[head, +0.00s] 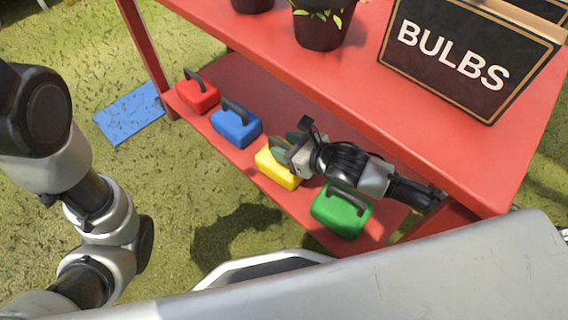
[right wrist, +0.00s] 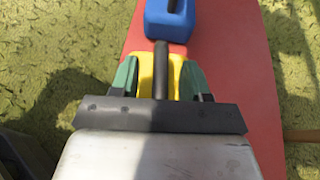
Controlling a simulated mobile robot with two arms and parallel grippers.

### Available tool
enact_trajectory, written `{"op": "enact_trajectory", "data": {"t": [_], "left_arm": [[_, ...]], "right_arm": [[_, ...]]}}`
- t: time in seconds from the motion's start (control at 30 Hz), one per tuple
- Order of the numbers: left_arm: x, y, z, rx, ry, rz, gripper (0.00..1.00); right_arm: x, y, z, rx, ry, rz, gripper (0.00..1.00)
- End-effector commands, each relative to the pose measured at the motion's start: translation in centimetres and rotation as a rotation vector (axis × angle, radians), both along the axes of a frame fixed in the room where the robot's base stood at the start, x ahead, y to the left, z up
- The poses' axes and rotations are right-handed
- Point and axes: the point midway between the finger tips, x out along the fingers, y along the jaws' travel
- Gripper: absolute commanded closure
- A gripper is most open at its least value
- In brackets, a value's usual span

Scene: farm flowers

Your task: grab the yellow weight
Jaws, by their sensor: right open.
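The yellow weight (head: 276,169) stands on the lower red shelf, between the blue and green weights in the head view. It is a rounded block with a dark handle on top. My right gripper (head: 283,145) is over it and hides part of its top and handle. In the right wrist view, the yellow weight (right wrist: 146,72) and its dark handle (right wrist: 161,70) show between the two green-padded fingers of my open right gripper (right wrist: 160,82). I cannot tell whether the fingers touch it. My left arm shows at the left of the head view, but its gripper is not in view.
A red weight (head: 198,95), a blue weight (head: 236,127) and a green weight (head: 341,212) stand on the lower shelf (head: 240,75). The upper shelf (head: 330,75) overhangs the arm and bears pots and a BULBS sign (head: 460,55). A blue mat (head: 130,112) lies on the grass.

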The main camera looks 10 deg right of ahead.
Motion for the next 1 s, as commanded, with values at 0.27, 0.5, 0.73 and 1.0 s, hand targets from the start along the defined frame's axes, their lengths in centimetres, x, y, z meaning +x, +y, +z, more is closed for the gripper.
{"op": "enact_trajectory", "data": {"t": [0.27, 0.5, 0.73, 1.0], "left_arm": [[0.0, -0.01, 0.09, 0.0, 0.0, 0.0, 0.57], [0.02, -0.01, 0.08, 0.0, 0.0, 0.0, 0.57], [0.05, -0.01, 0.08, 0.0, 0.001, 0.0, 0.57], [0.07, 0.0, 0.08, 0.0, 0.002, 0.0, 0.57]], "right_arm": [[-0.01, -0.04, 0.08, 0.0, 0.0, -0.001, 0.74], [-0.02, -0.04, 0.06, 0.0, 0.0, 0.0, 1.0], [-0.03, -0.04, 0.05, 0.0, 0.0, 0.0, 1.0], [-0.05, -0.04, 0.04, 0.0, 0.0, 0.0, 1.0]]}}
